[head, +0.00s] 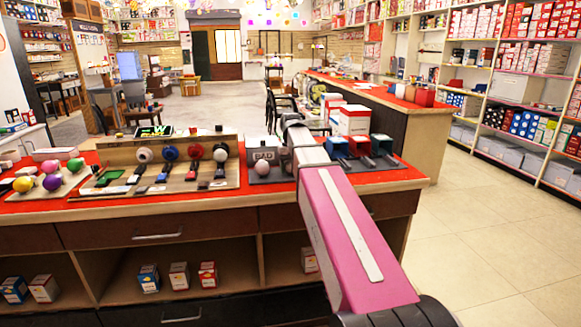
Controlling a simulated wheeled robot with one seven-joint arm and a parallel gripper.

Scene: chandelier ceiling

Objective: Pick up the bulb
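A row on a wooden display board (225,186) holds a white bulb (143,155), a blue bulb (170,152) and a red bulb (196,151). A pale pinkish bulb (262,167) sits by a grey panel, left of my arm. Which bulb is meant is not clear. My pink arm reaches over the counter's right part; I cannot make out my gripper's fingers.
Blue, red and green items (360,146) stand right of my arm, with white-and-red boxes (354,120) behind. Small boxes (149,278) stand on the shelf below. A second red-topped counter (420,108) is at the back right. The floor at right is clear.

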